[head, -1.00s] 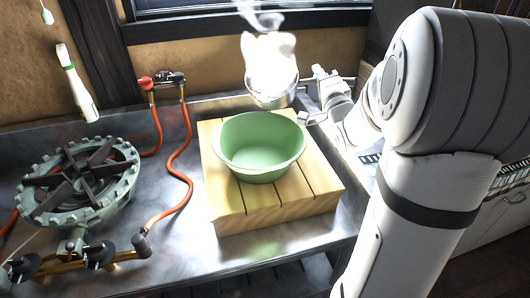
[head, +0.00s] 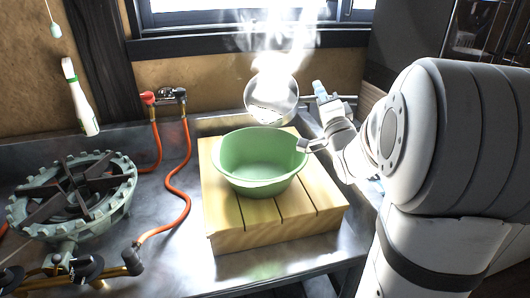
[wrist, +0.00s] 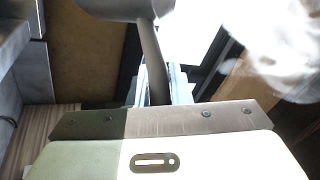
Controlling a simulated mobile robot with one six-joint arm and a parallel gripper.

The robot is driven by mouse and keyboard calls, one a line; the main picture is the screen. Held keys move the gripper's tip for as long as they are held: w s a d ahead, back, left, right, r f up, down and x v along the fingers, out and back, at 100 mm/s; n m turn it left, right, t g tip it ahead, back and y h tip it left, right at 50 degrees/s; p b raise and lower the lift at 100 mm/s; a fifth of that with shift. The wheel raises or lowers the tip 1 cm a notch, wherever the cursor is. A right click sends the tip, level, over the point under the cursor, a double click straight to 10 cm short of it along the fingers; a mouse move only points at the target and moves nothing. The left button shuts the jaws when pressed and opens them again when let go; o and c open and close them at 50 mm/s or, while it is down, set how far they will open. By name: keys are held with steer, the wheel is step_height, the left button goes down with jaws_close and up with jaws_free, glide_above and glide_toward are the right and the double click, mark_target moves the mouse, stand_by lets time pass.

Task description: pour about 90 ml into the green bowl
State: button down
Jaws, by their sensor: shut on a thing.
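The green bowl (head: 260,165) stands upright on a slatted wooden block. Its visible inside is plain green, and I cannot make out any liquid in it. My gripper (head: 322,104) is shut on the handle of a shiny metal pan (head: 271,98), above and behind the bowl. The pan looks tilted, and bright white steam rises from it. No stream is visible between pan and bowl. In the wrist view the pan's handle (wrist: 153,62) runs up from the jaws to the pan (wrist: 125,8), and white steam shows at upper right. The pan's liquid level cannot be seen.
The wooden block (head: 235,232) sits on a metal counter (head: 180,235). A gas burner (head: 72,195) with an orange hose (head: 185,150) is at left. A white and green bottle (head: 80,100) is at upper left. The window (head: 245,12) is behind the pan.

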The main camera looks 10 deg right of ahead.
steer(key=shift+s+a+r, duration=0.1)
steer(key=shift+r, duration=0.05)
steer(key=shift+s+a+r+n+t+y+b, duration=0.25)
steer(key=shift+n+t+y+b, duration=0.25)
steer(key=shift+b, duration=0.25)
steer(key=shift+s+a+r+n+t+y+b, duration=0.1)
steer(key=shift+s+r+n+t+y+b, duration=0.15)
steer(key=shift+s+n+t+y+b, duration=0.3)
stand_by(2.0)
steer(key=shift+w+r, duration=0.15)
